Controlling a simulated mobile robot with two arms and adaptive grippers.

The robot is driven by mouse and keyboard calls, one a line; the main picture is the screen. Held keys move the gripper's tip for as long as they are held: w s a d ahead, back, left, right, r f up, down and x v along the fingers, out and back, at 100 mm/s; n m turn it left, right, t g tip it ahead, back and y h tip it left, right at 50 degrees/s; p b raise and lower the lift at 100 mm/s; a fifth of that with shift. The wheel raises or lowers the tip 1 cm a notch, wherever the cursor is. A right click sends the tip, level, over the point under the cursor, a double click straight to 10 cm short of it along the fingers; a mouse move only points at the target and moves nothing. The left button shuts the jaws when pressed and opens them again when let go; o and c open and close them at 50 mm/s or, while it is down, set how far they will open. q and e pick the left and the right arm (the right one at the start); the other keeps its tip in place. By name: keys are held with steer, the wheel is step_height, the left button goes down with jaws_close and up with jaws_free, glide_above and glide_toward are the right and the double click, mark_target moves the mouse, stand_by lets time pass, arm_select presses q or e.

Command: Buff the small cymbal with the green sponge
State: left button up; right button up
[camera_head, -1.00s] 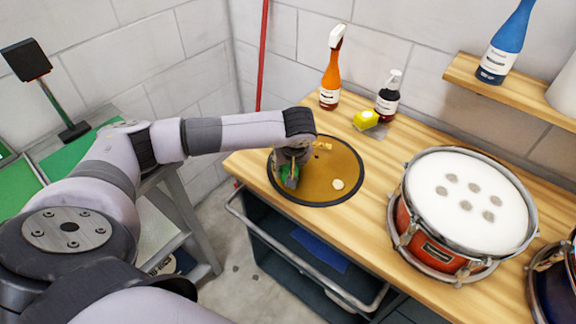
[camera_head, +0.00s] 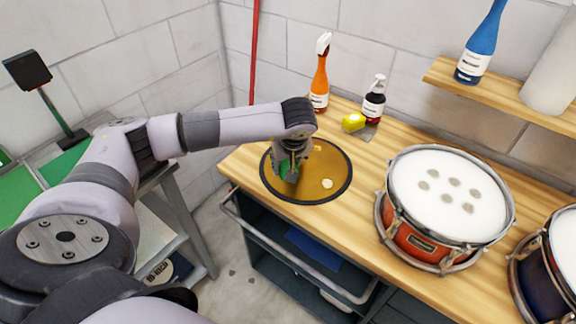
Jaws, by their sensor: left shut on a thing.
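The small cymbal (camera_head: 318,191) is a flat golden-brown disc with a dark rim, lying near the left end of the wooden bench. A pale spot (camera_head: 327,184) shows on its right part, and a yellowish patch is partly visible at its far side. My left gripper (camera_head: 291,172) points down over the cymbal, left of its middle. It is shut on the green sponge (camera_head: 285,167), which is mostly hidden by the fingers. The sponge is at or just above the cymbal's surface; I cannot tell which. My right gripper is not in view.
A red drum (camera_head: 441,205) stands right of the cymbal, with a blue drum (camera_head: 540,265) beyond. Behind are an orange spray bottle (camera_head: 320,85), a dark bottle (camera_head: 373,104) and a yellow object (camera_head: 354,122). A shelf (camera_head: 500,95) holds a blue bottle (camera_head: 480,45).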

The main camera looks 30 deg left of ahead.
arm_select(q)
steer(key=shift+r+p, duration=0.8)
steer(key=shift+r, duration=1)
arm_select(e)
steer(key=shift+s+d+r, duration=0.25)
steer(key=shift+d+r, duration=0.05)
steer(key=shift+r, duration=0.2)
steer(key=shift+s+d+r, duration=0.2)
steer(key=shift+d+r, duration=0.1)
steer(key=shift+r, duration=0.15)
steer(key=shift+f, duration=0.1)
